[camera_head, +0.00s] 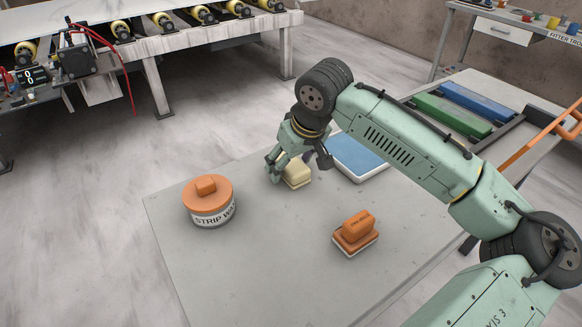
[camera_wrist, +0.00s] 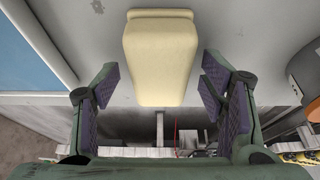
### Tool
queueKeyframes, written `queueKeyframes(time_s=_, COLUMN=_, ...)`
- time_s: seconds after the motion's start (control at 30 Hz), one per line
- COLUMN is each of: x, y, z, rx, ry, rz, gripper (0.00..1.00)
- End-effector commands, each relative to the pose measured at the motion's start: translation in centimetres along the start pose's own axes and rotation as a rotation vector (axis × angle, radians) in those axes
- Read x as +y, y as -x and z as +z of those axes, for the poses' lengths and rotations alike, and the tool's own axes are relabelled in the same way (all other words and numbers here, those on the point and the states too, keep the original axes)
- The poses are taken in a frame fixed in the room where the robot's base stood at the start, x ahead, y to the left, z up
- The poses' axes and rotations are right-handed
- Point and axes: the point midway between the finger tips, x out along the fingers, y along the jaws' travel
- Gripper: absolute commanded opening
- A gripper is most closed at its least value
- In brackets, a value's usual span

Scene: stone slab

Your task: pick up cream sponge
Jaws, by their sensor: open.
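The cream sponge (camera_head: 296,174) lies on the grey stone slab (camera_head: 277,260), near its back edge. In the wrist view the cream sponge (camera_wrist: 161,57) appears as a pale block at the top middle, in line with the gap between my fingers. My gripper (camera_head: 291,167) is at the sponge in the head view and partly covers it. In the wrist view my gripper (camera_wrist: 163,97) is open, with a dark padded finger on each side. The fingers look apart from the sponge, and nothing is held.
A tub marked STRIP WAX (camera_head: 211,205) with an orange lid stands left of the sponge. An orange-handled block (camera_head: 355,235) sits in front right. A blue-topped white tray (camera_head: 358,158) is close by on the right. The slab's front left is bare.

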Motion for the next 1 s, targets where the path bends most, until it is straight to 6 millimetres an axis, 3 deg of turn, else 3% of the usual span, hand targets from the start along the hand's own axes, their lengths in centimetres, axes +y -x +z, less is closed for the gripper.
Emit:
queueKeyframes(time_s=0.63, x=-0.01, y=-0.43, z=0.18, rx=0.0, ry=0.0, rz=0.0, gripper=0.65)
queueKeyframes(time_s=1.0, x=-0.01, y=-0.42, z=0.17, rx=0.0, ry=0.0, rz=0.0, gripper=0.41)
